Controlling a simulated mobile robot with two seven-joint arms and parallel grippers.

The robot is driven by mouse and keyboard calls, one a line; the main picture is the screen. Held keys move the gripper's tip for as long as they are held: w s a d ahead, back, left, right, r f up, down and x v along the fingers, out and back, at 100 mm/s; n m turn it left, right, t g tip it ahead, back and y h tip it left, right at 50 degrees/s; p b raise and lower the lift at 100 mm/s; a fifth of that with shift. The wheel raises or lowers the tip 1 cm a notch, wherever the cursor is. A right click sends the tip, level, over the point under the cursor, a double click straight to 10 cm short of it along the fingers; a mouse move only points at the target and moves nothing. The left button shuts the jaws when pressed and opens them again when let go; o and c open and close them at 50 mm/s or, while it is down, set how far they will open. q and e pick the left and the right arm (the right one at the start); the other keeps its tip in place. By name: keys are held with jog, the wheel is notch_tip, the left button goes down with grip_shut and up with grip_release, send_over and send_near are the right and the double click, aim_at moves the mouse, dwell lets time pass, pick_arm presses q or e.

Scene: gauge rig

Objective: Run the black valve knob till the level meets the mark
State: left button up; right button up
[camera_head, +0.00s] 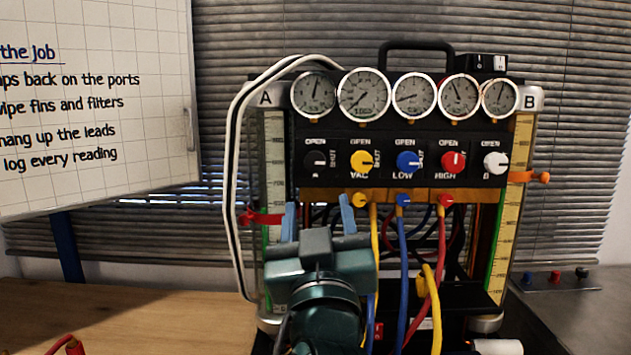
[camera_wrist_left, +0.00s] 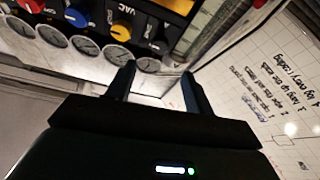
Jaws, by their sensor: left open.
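The black valve knob (camera_head: 316,160) is at the left end of the knob row, above the letter A. In the left wrist view the black knob (camera_wrist_left: 158,46) shows just beyond the fingertips. My left gripper (camera_head: 318,204) is open and empty, below and in front of the knob and apart from it; its spread fingers also show in the left wrist view (camera_wrist_left: 158,70). The sight tube A (camera_head: 275,165) stands at the rig's left with a printed scale. A red clamp (camera_head: 262,218) crosses it. My right gripper is out of view.
Yellow (camera_head: 362,161), blue (camera_head: 408,162), red (camera_head: 453,162) and white (camera_head: 495,162) knobs continue the row. Several gauges sit above. Coloured hoses (camera_head: 402,260) hang in front. Tube B (camera_head: 509,210) has an orange clamp (camera_head: 528,177).

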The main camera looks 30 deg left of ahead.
aim_at(315, 165)
pick_arm(q)
jog(key=p+x, duration=0.4)
jog(key=x, duration=0.5)
jog(key=shift+w+a+r, duration=0.15)
jog(key=shift+w, duration=0.15)
jog(key=shift+w+a+r, duration=0.15)
jog(key=shift+w+a, duration=0.15)
jog(key=shift+w, duration=0.1)
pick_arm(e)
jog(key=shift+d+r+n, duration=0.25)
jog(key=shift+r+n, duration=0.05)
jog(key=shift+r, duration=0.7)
pick_arm(q)
jog(key=shift+c, duration=0.5)
